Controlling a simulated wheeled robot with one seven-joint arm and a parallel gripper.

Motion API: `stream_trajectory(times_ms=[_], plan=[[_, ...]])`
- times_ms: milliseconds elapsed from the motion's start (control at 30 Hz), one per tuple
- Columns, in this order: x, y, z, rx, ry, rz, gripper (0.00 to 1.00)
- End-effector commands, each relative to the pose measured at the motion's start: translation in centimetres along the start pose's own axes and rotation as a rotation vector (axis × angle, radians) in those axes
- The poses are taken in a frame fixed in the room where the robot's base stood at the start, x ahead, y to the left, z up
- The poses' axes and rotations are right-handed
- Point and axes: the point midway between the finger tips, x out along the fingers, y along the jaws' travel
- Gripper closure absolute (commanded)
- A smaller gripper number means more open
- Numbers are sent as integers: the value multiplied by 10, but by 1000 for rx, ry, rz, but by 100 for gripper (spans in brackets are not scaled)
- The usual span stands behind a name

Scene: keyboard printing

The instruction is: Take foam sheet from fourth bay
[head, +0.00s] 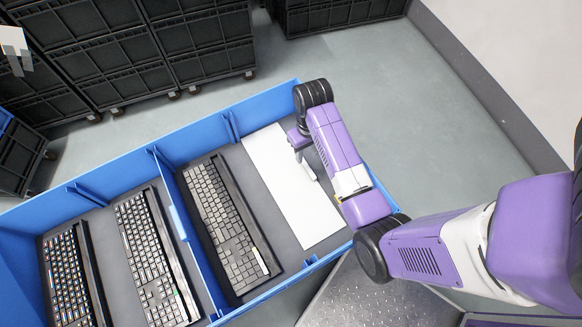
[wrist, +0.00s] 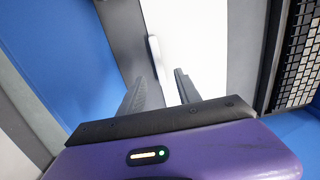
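The white foam sheet (head: 283,185) lies flat in the rightmost bay of the blue bin (head: 200,140) in the head view. My gripper (head: 308,168) is over the sheet's right side, pointing down. In the wrist view the sheet (wrist: 195,40) runs up from between and beyond the fingers. My gripper (wrist: 162,88) is open there, with its two dark fingers apart and the sheet's edge showing in the gap. A small pale rounded piece (wrist: 155,55) shows at that edge. I cannot tell whether the fingers touch the sheet.
Black keyboards (head: 228,225) lie in the bays to the left, one of them beside the sheet (wrist: 300,55). Blue walls divide and enclose the bin. Stacked black crates (head: 110,55) stand behind on the grey floor. A metal treaded plate (head: 375,295) is in front.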

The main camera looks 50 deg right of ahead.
Motion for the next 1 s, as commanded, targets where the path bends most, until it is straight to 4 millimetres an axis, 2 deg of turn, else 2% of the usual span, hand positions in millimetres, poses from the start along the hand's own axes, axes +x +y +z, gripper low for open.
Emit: stream_trajectory(times_ms=[267,533,867,1000], plan=[[27,0,-1,-1,1,0,60],[63,1,-3,-1,2,1,60],[71,1,-3,0,4,1,60],[70,1,-3,0,4,1,86]])
